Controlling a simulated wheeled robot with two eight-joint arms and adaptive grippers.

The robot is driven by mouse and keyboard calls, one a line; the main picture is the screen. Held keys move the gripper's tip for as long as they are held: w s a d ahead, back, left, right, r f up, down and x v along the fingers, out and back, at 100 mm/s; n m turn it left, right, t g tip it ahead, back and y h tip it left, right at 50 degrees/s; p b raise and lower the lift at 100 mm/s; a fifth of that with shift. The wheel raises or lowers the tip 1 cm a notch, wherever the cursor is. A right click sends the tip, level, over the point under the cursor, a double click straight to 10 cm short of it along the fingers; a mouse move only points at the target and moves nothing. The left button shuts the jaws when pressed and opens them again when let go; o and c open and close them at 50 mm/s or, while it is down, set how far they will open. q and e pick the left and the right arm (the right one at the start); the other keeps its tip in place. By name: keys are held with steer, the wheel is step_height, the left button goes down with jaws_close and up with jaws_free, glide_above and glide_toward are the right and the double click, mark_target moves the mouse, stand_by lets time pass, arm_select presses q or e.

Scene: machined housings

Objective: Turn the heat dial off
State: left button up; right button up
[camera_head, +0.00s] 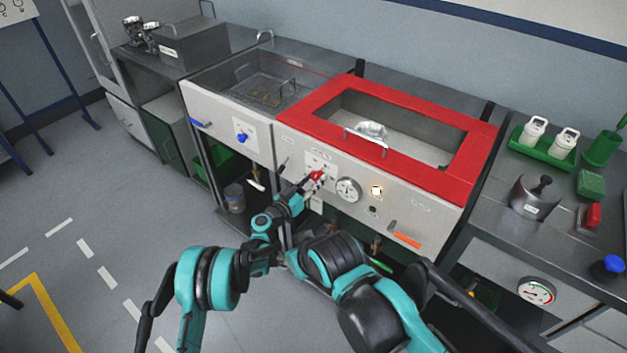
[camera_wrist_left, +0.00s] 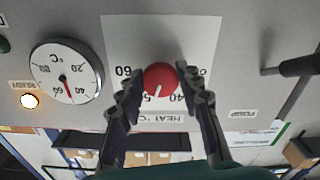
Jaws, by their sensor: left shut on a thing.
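The red heat dial (camera_wrist_left: 160,79) sits on a white scale plate (camera_wrist_left: 150,35) marked HEAT °C, upside down in the left wrist view. Its white pointer line points toward the numbers on the lettered side, near what looks like 50. My left gripper (camera_wrist_left: 160,88) is shut on the dial, one finger on each side. In the head view, the dial (camera_head: 317,175) shows red at the tip of my left gripper (camera_head: 309,182), on the front panel of the red-framed bath. My right gripper is not visible.
A round gauge (camera_head: 348,189) and a lit READY lamp (camera_head: 376,190) are right of the dial. An orange handle (camera_head: 404,235) is lower right. A red-framed lid (camera_head: 420,170) with a metal handle tops the bath. A blue knob (camera_head: 242,138) is on the left unit.

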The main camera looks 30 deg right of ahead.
arm_select(q)
steer(key=n, duration=0.5)
steer(key=shift+n, duration=0.3)
steer(key=n, duration=1)
steer(key=shift+r+n, duration=0.1)
steer(key=shift+n, duration=0.3)
steer(key=n, duration=0.4)
steer(key=shift+n, duration=0.6)
steer(key=o, duration=1.1)
steer(key=shift+o, duration=0.2)
